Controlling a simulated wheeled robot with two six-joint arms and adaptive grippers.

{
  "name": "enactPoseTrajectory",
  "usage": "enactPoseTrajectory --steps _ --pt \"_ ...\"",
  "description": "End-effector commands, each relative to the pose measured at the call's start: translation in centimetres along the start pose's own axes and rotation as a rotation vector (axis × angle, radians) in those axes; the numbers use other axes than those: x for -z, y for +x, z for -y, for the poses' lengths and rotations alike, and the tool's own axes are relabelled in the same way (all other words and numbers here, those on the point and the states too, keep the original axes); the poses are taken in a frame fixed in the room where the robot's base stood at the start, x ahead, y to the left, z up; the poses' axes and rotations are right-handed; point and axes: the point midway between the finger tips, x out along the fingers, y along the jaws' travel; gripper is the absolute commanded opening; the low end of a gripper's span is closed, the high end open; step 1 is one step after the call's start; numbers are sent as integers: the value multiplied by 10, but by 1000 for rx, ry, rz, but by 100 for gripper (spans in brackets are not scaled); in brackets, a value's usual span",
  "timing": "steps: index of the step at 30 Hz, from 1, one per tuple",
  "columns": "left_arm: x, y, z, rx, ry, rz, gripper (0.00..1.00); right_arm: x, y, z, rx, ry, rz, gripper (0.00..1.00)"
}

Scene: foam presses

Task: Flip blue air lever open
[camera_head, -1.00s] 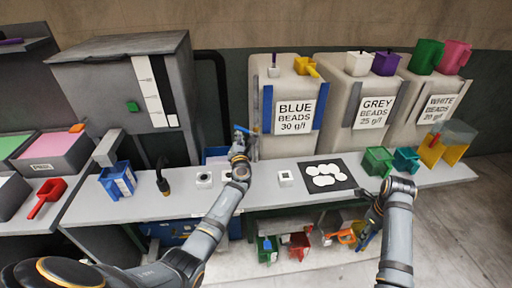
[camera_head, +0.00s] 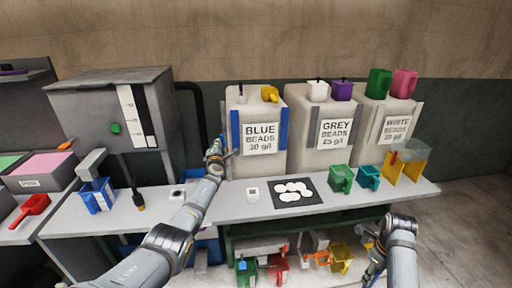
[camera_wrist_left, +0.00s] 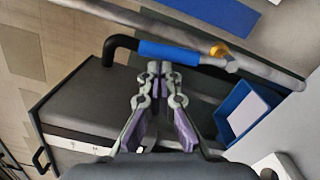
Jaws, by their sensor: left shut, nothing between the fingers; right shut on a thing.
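The blue air lever (camera_wrist_left: 167,52) shows in the left wrist view as a blue sleeve with a bent black end, beside a grey pipe (camera_wrist_left: 265,76) with an orange-yellow joint (camera_wrist_left: 219,50). It looks roughly in line with the pipe. My left gripper (camera_wrist_left: 160,68) is shut and empty, its tips close to the blue sleeve; I cannot tell whether they touch it. In the head view my left gripper (camera_head: 213,150) is left of the blue beads silo (camera_head: 260,164) and mostly hides the lever. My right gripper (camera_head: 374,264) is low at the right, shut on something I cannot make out.
The bench (camera_head: 228,208) carries a black mat (camera_head: 310,201) with white discs, a small white device (camera_head: 253,194), and green (camera_head: 341,178) and teal (camera_head: 368,177) scoops. A grey press box (camera_head: 85,110) stands at the left. Coloured scoops sit below the bench.

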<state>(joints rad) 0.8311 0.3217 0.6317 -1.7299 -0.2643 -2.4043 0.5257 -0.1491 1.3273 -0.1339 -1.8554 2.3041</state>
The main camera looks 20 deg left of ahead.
Motion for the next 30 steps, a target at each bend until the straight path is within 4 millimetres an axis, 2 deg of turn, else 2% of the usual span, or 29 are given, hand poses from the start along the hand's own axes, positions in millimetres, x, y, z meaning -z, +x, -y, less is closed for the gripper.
enactPoseTrajectory --steps 14,30 --pt "-12 1 1 1 -3 2 0 0 -2 0 1 0 0 0" --pt "-9 1 0 2 -3 2 0 0 -2 0 1 0 0 0"
